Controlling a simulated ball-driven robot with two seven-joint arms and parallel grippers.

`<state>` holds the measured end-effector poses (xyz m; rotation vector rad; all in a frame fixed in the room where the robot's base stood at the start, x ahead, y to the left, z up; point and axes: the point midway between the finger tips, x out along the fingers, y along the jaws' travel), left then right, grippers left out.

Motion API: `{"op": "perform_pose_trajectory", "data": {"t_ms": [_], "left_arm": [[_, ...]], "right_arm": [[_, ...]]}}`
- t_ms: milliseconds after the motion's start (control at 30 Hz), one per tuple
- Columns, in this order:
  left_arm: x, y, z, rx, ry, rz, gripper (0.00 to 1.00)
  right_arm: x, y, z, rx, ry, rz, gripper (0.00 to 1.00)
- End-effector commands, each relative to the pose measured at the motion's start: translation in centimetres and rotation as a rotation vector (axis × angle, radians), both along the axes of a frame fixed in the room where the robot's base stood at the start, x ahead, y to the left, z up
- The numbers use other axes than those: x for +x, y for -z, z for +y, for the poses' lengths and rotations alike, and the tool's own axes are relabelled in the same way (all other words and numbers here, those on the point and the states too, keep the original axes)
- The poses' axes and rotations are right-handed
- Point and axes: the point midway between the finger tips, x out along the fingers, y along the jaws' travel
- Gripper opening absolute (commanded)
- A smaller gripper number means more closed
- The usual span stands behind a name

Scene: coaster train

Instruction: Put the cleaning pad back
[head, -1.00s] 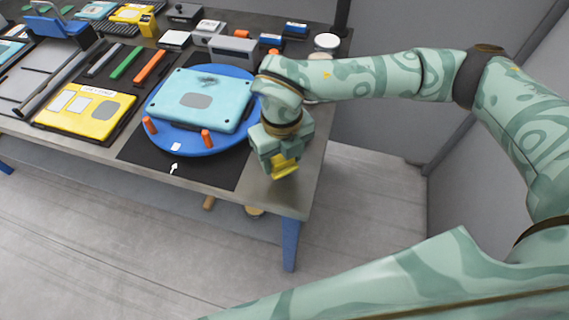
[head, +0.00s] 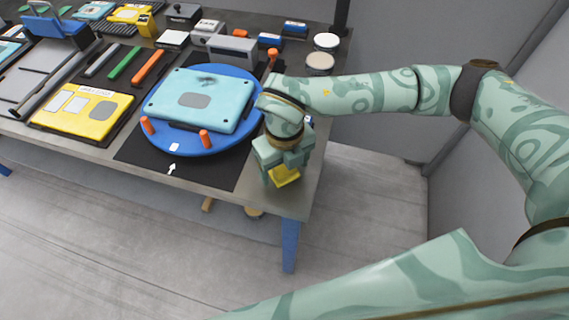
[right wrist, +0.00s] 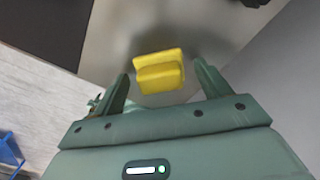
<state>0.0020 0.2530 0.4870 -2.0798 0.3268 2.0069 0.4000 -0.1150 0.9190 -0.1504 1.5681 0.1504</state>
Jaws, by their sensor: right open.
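The cleaning pad, a small yellow block (head: 284,176), is at the right front corner of the table. In the right wrist view the yellow pad (right wrist: 160,72) sits between my fingertips, with a visible gap on each side. My right gripper (head: 283,168) is open, pointing down around the pad. I cannot tell for certain whether the pad touches the tabletop. My left gripper is not in view.
A blue turntable (head: 203,142) with a light blue case (head: 215,110) lies left of my right gripper. Two round lidded containers, a white one (head: 326,40) and a beige one (head: 320,61), stand at the back right. The table's right edge is close to the gripper.

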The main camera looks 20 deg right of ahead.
Motion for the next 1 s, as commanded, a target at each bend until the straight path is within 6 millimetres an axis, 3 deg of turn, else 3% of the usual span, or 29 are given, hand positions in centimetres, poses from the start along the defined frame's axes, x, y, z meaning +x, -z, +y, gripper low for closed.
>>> {"op": "perform_pose_trajectory", "data": {"t_ms": [533, 700, 1000], "left_arm": [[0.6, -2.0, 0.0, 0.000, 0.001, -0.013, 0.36], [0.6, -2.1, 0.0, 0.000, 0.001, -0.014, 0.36], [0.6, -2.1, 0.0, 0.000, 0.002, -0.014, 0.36]], "right_arm": [[0.1, -10.7, 0.0, 0.000, 0.000, -0.005, 0.76], [0.1, -12.1, 0.0, 0.000, 0.000, -0.002, 0.76], [0.1, -12.2, 0.0, 0.000, 0.001, 0.000, 0.76]]}}
